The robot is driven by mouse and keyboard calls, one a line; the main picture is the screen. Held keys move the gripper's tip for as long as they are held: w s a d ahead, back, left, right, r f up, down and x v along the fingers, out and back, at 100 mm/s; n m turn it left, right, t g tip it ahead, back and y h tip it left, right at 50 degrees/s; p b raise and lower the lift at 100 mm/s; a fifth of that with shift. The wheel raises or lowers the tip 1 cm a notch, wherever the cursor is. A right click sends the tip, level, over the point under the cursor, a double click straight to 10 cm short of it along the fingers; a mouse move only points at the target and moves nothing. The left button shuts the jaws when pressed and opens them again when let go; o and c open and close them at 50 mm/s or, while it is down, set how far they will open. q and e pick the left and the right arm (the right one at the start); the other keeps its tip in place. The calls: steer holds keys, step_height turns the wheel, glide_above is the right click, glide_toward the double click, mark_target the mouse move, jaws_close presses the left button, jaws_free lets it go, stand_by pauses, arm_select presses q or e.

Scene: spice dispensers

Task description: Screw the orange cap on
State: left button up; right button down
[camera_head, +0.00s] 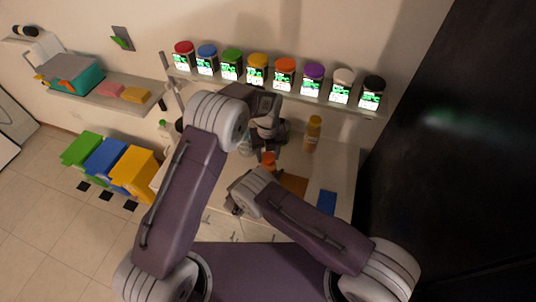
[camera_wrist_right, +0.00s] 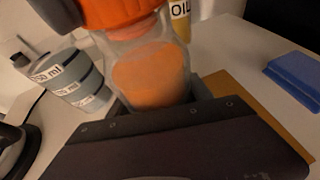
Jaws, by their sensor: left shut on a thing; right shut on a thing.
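A clear jar (camera_wrist_right: 150,72) with orange powder in it stands in my right gripper (camera_wrist_right: 155,108), which is shut on its body. The orange cap (camera_wrist_right: 115,12) is at the jar's mouth; I cannot tell how far it is turned down. In the head view the orange cap (camera_head: 268,158) shows just below my left gripper (camera_head: 268,136). A dark finger of the left gripper is beside the cap at the top of the wrist view, shut on it. The right gripper's fingertips are mostly hidden behind my arm in the head view.
An oil bottle (camera_head: 313,133) stands at the back of the counter. A blue block (camera_head: 327,203) and an orange-brown board (camera_head: 293,185) lie to the right. A grey measuring container (camera_wrist_right: 65,82) stands left of the jar. Several capped jars line the shelf (camera_head: 210,76) above.

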arm_select(q)
steer(key=m, duration=0.5)
steer(key=o, duration=1.3)
steer(key=shift+c, duration=0.2)
